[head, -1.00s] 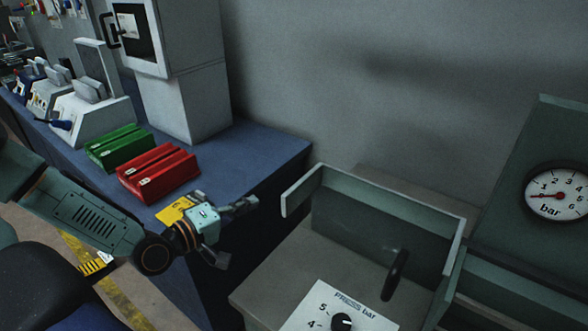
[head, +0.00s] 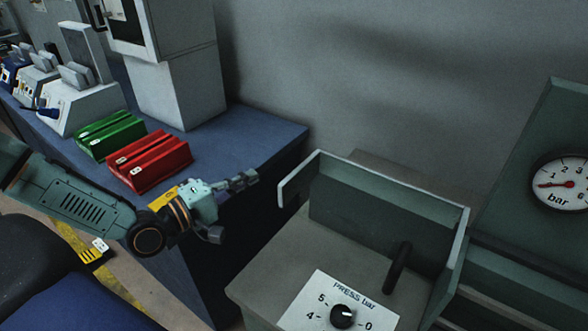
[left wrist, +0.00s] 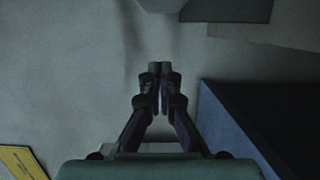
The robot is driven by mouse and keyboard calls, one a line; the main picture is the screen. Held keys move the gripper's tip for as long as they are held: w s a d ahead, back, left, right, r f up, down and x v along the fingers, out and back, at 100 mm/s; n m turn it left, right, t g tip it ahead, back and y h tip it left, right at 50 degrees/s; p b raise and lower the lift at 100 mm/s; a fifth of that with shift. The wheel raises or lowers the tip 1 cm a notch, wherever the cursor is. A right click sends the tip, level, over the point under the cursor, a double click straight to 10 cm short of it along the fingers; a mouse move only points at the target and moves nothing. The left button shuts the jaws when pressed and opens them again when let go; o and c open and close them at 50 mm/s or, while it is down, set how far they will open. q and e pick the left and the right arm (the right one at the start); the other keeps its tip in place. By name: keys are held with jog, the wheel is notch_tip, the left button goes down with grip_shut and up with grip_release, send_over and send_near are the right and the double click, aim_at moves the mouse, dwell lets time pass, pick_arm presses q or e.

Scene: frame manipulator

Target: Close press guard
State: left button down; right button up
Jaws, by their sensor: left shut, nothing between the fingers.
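The press guard (head: 380,215) is a grey-green panel with pale edges and short side walls. It stands upright at the back of the press housing (head: 265,285). A dark bar-like handle (head: 398,268) rises in front of its panel. My left gripper (head: 250,179) is left of the guard's left side wall, apart from it, near the blue bench edge. In the left wrist view its fingers (left wrist: 160,70) meet at the tips with nothing between them. My right gripper is not in view.
A press dial (head: 342,316) sits on a white plate in front of the guard. A bar gauge (head: 562,183) is at the right. Red (head: 150,162) and green (head: 110,135) blocks lie on the blue bench (head: 262,140). A gap separates bench and press.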

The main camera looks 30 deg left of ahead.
pick_arm(q)
jog(key=w+d+b, duration=0.5)
jog(key=w+d, duration=0.2)
jog(key=w, duration=0.1)
jog(key=shift+w+f, duration=0.15)
jog(key=shift+f, duration=0.05)
dwell(0.5)
jog(key=shift+d, duration=0.15)
jog(key=shift+d, duration=0.1)
dwell(0.4)
